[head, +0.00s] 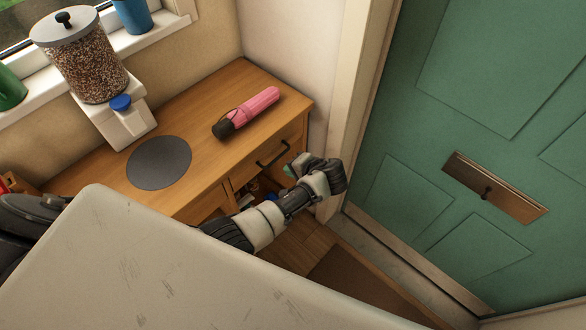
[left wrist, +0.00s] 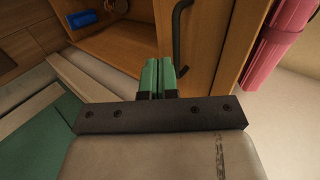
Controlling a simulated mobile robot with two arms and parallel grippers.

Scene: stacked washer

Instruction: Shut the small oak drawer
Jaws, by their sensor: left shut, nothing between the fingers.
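The small oak drawer (head: 262,162) is at the right end of the oak cabinet, with a black bar handle on its front. In the left wrist view the drawer front (left wrist: 206,45) and its handle (left wrist: 179,35) are close to the fingertips. How far the drawer stands out is hard to tell. My left gripper (head: 291,170) is just in front of the drawer, below and right of the handle. In the left wrist view my left gripper (left wrist: 158,76) has its green fingers together, empty, beside the handle's lower end; contact is unclear. My right gripper is out of view.
A pink umbrella (head: 252,108) and a dark round mat (head: 159,162) lie on the cabinet top. A seed-filled dispenser (head: 90,66) stands at the left. An open compartment (left wrist: 112,42) is below the drawer. A green door (head: 470,130) is at right.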

